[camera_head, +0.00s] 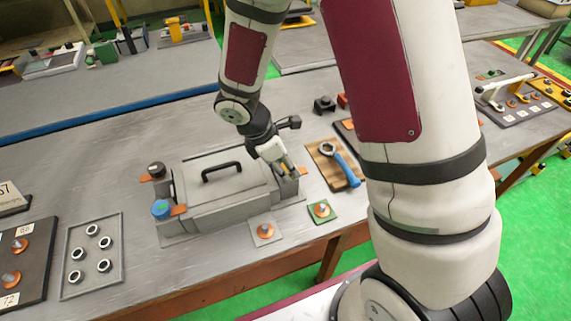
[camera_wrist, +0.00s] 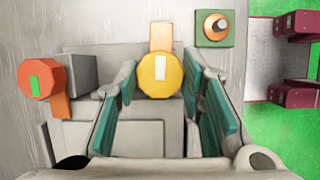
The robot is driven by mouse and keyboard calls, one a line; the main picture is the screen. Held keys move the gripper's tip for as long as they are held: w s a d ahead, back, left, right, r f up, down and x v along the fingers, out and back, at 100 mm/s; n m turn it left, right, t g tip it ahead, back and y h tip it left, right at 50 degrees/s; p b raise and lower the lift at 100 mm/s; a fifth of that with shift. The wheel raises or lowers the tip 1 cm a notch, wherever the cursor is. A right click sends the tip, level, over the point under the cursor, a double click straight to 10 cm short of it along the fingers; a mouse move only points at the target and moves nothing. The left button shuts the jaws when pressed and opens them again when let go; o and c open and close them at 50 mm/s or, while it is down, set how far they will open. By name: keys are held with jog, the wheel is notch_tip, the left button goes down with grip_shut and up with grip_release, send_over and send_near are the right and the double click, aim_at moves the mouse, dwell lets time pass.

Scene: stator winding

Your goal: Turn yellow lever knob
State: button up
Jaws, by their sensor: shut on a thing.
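The yellow lever knob (camera_wrist: 160,74) is a many-sided yellow cap with a white mark that runs up and down the picture. An orange tab (camera_wrist: 160,36) sticks out beyond it. My gripper (camera_wrist: 163,80) is around the knob, with one teal-padded finger on each side, shut on it. In the head view my gripper (camera_head: 284,168) reaches down at the right end of the grey box (camera_head: 205,208), and the knob is mostly hidden there. A red-orange knob (camera_wrist: 41,78) with a green mark sits to the left in the wrist view.
The box has a black handle (camera_head: 221,170), plus a blue knob (camera_head: 161,209) and a black knob (camera_head: 156,169) at its left end. A blue-handled wrench (camera_head: 342,163) lies on a wooden board to the right. A tray of rings (camera_head: 67,285) lies left.

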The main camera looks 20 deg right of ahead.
jog(key=o, duration=1.2)
jog(key=shift+f, duration=0.1)
jog(key=shift+c, duration=0.2)
jog(key=v, duration=1.2)
jog(key=s+d+r+m+t+y, duration=0.2)
jog(key=s+r+m+t, duration=0.1)
jog(key=s+r+m, duration=0.5)
jog(key=s+d+r+m+t+y, duration=0.2)
jog(key=s+d+r+m, duration=0.1)
jog(key=s+r+m, duration=0.5)
notch_tip(320, 180, up, 2)
jog(key=shift+s+d+r+m+t, duration=0.1)
jog(key=shift+s+d+m+t, duration=0.25)
jog(key=shift+m, duration=0.45)
